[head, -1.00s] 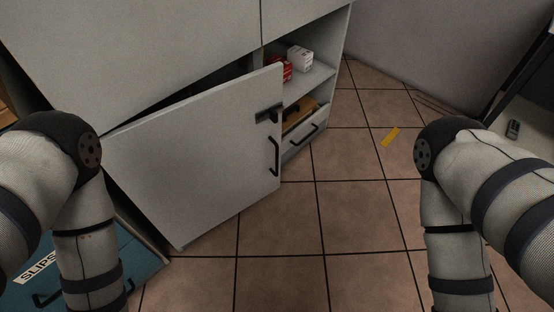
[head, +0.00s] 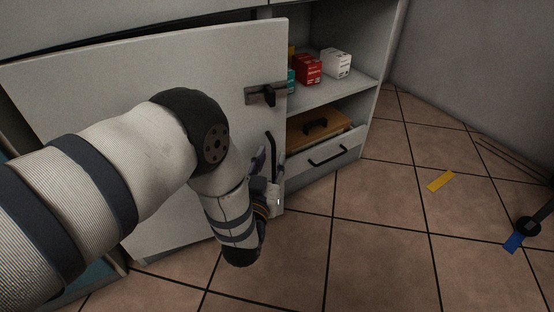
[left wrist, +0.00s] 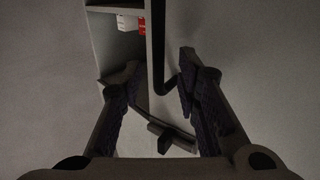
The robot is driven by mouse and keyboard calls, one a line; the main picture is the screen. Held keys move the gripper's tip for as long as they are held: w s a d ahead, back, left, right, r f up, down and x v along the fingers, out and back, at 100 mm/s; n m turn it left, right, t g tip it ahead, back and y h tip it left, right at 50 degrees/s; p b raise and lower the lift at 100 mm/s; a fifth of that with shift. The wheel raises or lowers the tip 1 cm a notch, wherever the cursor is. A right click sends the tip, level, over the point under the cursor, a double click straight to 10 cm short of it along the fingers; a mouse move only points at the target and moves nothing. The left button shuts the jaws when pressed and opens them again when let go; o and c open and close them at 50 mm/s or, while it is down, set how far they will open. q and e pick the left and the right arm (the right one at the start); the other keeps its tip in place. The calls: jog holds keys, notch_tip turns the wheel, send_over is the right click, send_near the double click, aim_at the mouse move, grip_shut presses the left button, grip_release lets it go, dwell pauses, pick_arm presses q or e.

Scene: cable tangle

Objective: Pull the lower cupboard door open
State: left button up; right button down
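The lower cupboard door (head: 130,70) is a pale grey panel standing ajar, with shelves visible past its free edge. Its black bar handle (head: 271,150) is upright near that edge, below a dark latch (head: 265,95). My left gripper (head: 267,160) is at the handle, partly hidden by my forearm. In the left wrist view its two fingers (left wrist: 158,88) are spread apart, with the door's edge (left wrist: 156,40) and the dark handle bar (left wrist: 175,86) between them. The right finger looks close to the bar; I cannot tell if it touches. My right gripper is out of view.
Tiled floor (head: 370,240) is clear in front. Yellow tape (head: 441,181) and a blue piece (head: 514,243) lie right.

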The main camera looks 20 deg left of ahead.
aim_at(273, 155)
pick_arm(q)
jog(key=shift+w+a+b, duration=0.15)
jog(key=shift+w+b, duration=0.25)
jog(key=shift+w, duration=1.1)
grip_shut()
